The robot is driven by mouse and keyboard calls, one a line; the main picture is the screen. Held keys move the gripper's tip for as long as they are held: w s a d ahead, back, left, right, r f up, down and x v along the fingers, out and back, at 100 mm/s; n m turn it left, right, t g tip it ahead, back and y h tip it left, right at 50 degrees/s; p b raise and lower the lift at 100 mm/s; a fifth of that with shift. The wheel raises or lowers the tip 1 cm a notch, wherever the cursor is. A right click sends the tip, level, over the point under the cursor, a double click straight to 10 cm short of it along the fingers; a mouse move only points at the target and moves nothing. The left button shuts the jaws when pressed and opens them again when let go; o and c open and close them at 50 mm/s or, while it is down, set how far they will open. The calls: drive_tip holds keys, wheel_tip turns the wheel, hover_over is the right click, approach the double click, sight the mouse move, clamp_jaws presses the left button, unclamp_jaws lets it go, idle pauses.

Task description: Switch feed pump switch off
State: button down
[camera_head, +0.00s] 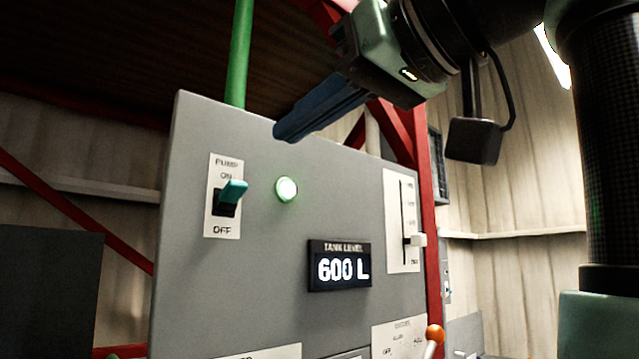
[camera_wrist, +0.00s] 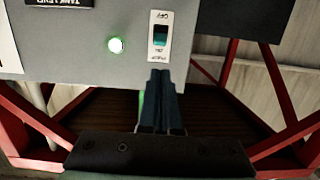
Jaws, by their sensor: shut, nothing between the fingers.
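The feed pump switch (camera_head: 232,192) is a teal toggle on a white plate marked PUMP, ON and OFF, at the left of the grey panel (camera_head: 265,260). Its lever is tilted up toward ON. A lit green lamp (camera_head: 287,189) is to the right of it. My gripper (camera_head: 284,132) is shut and empty, up and to the right of the switch and apart from it in the head view. In the wrist view, upside down, the switch (camera_wrist: 160,36) lies just beyond the tips of my gripper (camera_wrist: 161,73).
A tank level display (camera_head: 340,268) reads 600 L. A slider with a white knob (camera_head: 416,240) is at the panel's right, and an orange-knobbed lever (camera_head: 434,334) is below. A green pipe (camera_head: 239,55) and a red frame (camera_head: 425,200) stand behind the panel.

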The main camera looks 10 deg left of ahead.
sight(233, 192)
drive_tip(key=shift+w+a, duration=0.1)
drive_tip(key=shift+w, duration=0.05)
drive_tip(key=p+x, duration=0.4)
drive_tip(key=x, duration=0.4)
drive_tip(key=shift+w+a+p, duration=0.2)
drive_tip(key=shift+a+p, duration=0.1)
drive_tip(key=shift+p, duration=0.1)
drive_tip(key=shift+w+a+f, duration=0.2)
drive_tip(key=shift+w+a, duration=0.1)
drive_tip(key=shift+a, duration=0.15)
drive_tip(key=shift+s+f, duration=0.1)
drive_tip(key=shift+f, duration=0.05)
